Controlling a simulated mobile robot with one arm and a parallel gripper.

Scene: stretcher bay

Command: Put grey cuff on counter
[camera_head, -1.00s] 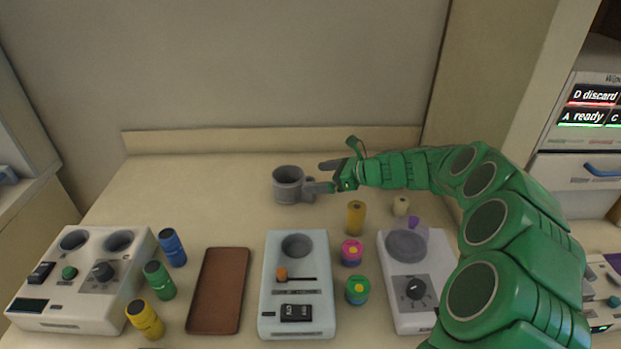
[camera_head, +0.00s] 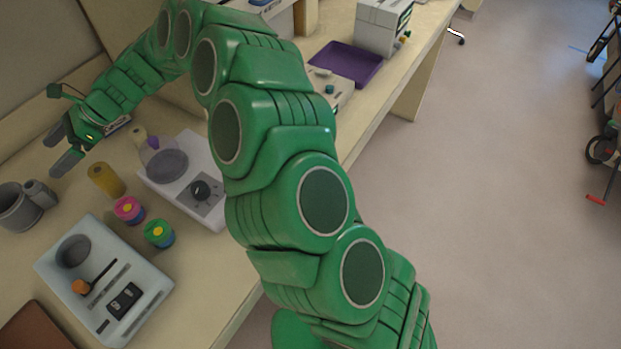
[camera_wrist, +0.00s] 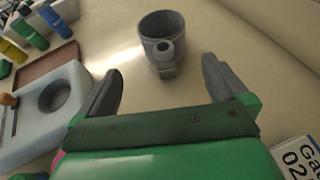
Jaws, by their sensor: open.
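The grey cuff (camera_head: 18,208) is a hollow, cup-like ring with a small round lug on its side. It stands upright on the beige counter (camera_head: 50,185) at the left edge of the head view. In the wrist view the cuff (camera_wrist: 160,26) stands beyond my fingers, its lug facing me. My gripper (camera_head: 58,150) is open and empty, low over the counter. It is apart from the cuff, to its upper right in the head view.
A pale device (camera_head: 105,280), a yellow cylinder (camera_head: 106,180), pink (camera_head: 129,210) and green (camera_head: 159,233) capped pots and a white dial device (camera_head: 185,180) stand near. A brown tray (camera_head: 35,338) lies lower left, a purple tray (camera_head: 346,64) farther off. Open floor is at right.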

